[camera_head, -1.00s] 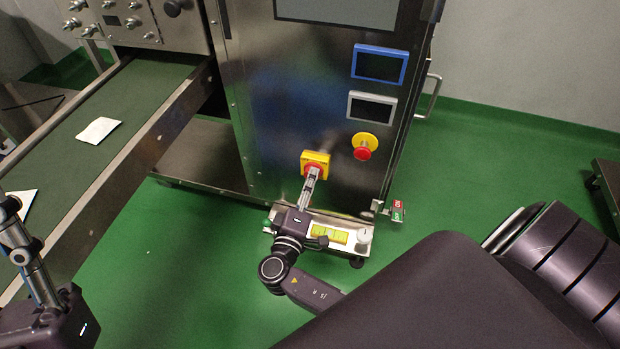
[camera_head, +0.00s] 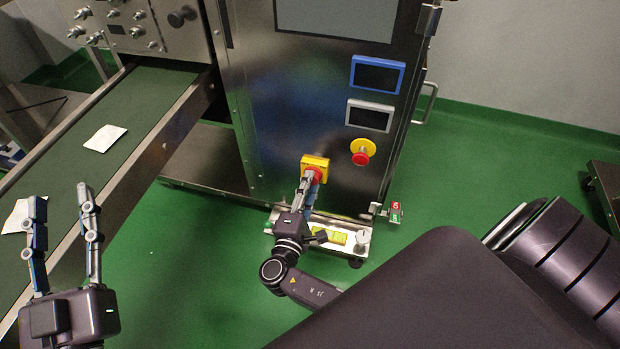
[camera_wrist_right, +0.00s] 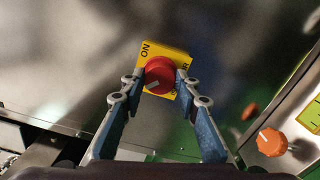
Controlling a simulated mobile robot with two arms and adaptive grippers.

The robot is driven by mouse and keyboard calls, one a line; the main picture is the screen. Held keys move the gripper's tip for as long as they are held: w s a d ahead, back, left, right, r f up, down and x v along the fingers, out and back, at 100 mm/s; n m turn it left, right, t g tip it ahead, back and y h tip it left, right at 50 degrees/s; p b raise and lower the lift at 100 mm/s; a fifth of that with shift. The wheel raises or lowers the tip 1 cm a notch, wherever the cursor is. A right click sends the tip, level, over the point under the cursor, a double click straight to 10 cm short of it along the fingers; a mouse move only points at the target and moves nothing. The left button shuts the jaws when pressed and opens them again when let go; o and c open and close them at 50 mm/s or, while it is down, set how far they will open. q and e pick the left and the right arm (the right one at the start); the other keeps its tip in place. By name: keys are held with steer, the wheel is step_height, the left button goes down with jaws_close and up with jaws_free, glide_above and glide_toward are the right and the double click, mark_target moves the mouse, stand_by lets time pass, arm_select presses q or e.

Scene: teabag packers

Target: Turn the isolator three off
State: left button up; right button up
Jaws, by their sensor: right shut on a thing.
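The isolator is a red rotary knob (camera_wrist_right: 159,70) on a square yellow plate (camera_head: 315,162) on the front of the steel cabinet. In the right wrist view, the plate (camera_wrist_right: 148,48) reads "ON" at its upper left, and more lettering at its right is partly hidden by a finger. A pale mark shows on the knob's lower left. My right gripper (camera_wrist_right: 160,76) has a finger on each side of the knob and is shut on it; in the head view it (camera_head: 309,180) reaches up to the plate. My left gripper (camera_head: 61,194) is open and empty at the lower left.
A yellow-ringed red button (camera_head: 361,152) and two small screens, blue-framed (camera_head: 377,75) and grey-framed (camera_head: 370,116), are right of the isolator. A green conveyor (camera_head: 150,90) with white packets (camera_head: 105,138) runs at left. A red-and-green tag (camera_head: 396,212) is by the cabinet's base.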

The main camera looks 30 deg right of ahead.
steer(key=shift+f, duration=0.1)
steer(key=o, duration=1.2)
steer(key=shift+c, duration=0.2)
steer(key=v, duration=1.2)
